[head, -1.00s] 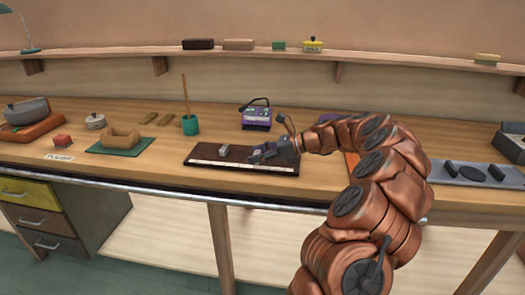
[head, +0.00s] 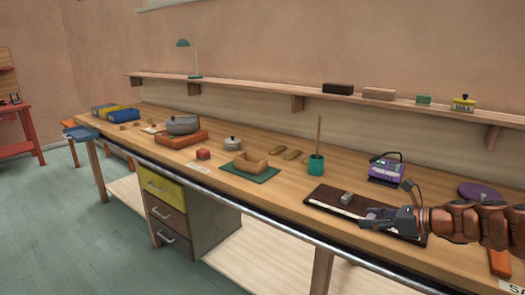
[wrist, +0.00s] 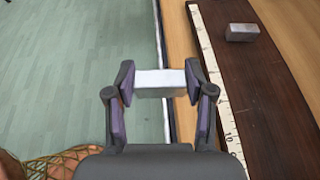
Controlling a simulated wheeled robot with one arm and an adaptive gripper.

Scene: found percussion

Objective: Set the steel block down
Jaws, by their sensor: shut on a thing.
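My gripper (wrist: 160,85) is shut on a bright steel block (wrist: 160,79), which spans the gap between its two fingers in the wrist view. In the head view my gripper (head: 375,218) is at the front edge of the dark board; the held block is hard to make out there. A second grey metal block (head: 347,198) lies on the dark board (head: 325,192), left of my gripper. It also shows at the upper right of the wrist view (wrist: 242,32). In that view the held block appears over the bench's front edge, left of the board's pale ruler strip (wrist: 212,75).
A purple device (head: 386,171) stands behind the board. A metal rail (head: 250,212) runs along the bench front.

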